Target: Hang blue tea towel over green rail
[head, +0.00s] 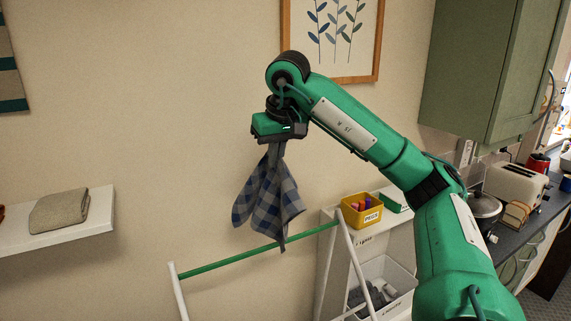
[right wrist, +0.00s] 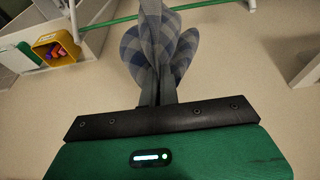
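The blue tea towel (head: 268,200), blue and white checked, hangs bunched from my right gripper (head: 276,142) in the head view. The gripper is shut on its top, and the fingertips are largely hidden by the cloth. The towel also shows in the right wrist view (right wrist: 155,50), pinched between the fingers (right wrist: 155,90). The green rail (head: 235,257) runs between white uprights below the towel. The towel's lowest corner appears close to the rail in the picture; I cannot tell whether they touch. The rail also shows in the right wrist view (right wrist: 110,21). My left gripper is not in view.
A white shelf (head: 95,225) with a folded beige cloth (head: 60,210) is at the left. Right of the rail, a white shelf unit holds a yellow peg box (head: 361,211) and a white bin (head: 388,275). A green cabinet (head: 485,75) hangs above the counter.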

